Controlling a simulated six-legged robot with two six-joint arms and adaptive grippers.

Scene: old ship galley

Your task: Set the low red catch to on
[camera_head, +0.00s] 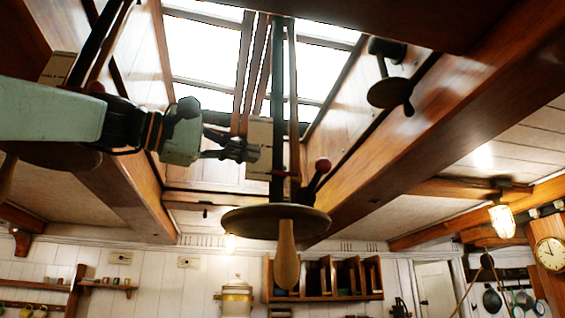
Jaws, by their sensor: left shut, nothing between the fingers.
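A lever with a dark red ball knob (322,165) stands on the right side of a dark hanging post (277,100), just above a round wooden disc (262,222). The lever tilts up to the right. Its lower end is small and dark in the picture. My left gripper (250,152) comes in from the left on a pale green arm. It is shut and empty, left of the post, in front of or beside a cream plate (259,135); I cannot tell whether it touches. The knob is apart from it, to the right. My right gripper is not in view.
A wooden handle (286,255) hangs under the disc. A second post with a disc (50,155) is partly hidden behind my left arm. A dark round fitting (390,92) hangs by the right beam (440,130). Open air lies right of the knob.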

